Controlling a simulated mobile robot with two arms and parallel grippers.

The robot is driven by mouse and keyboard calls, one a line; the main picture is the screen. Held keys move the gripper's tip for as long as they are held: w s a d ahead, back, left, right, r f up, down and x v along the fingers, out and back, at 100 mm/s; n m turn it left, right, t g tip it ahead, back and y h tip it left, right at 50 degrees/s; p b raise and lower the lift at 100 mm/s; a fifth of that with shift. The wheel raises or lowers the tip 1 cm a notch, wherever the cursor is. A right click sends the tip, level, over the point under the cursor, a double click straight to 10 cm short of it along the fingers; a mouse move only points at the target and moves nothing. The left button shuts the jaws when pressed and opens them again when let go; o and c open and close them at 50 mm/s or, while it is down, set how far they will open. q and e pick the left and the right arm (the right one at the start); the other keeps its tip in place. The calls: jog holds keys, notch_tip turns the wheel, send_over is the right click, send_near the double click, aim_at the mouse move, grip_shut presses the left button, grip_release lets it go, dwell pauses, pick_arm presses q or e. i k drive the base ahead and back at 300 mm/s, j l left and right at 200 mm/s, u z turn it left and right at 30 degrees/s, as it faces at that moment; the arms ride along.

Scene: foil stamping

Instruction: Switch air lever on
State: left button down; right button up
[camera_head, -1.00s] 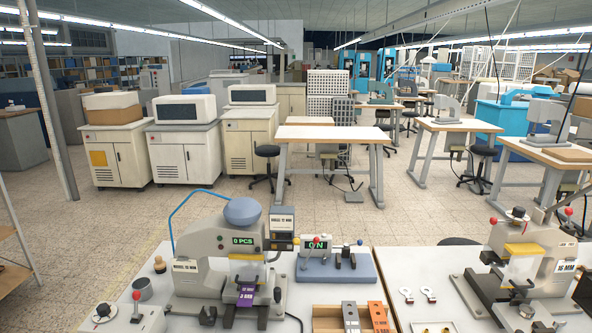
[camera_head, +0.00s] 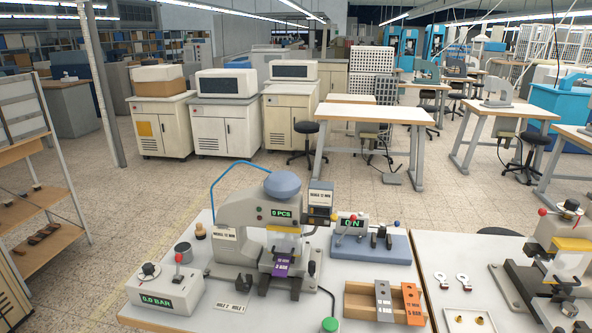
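A light grey control box (camera_head: 188,299) stands at the front left of the near table. Its green display (camera_head: 157,301) reads 0.0 BAR. An upright lever with a red knob (camera_head: 179,258) stands on top of the box. A round dark-rimmed part with a small light knob (camera_head: 149,270) sits beside it on the left. I cannot tell from the lever's position alone whether it is on or off. Neither of my grippers is in view.
A foil press (camera_head: 240,216) reading 0 PCS stands right of the box, with a blue hose above it. A grey cup (camera_head: 184,253) and a small stamp (camera_head: 200,231) are behind the box. A wooden tray (camera_head: 358,289) lies right. Shelving (camera_head: 28,210) stands left, with floor between.

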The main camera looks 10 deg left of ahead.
aim_at(179, 257)
jog(key=l+u, duration=0.3)
jog(key=l, duration=0.5)
jog(key=l+u, duration=0.3)
jog(key=l, duration=0.45)
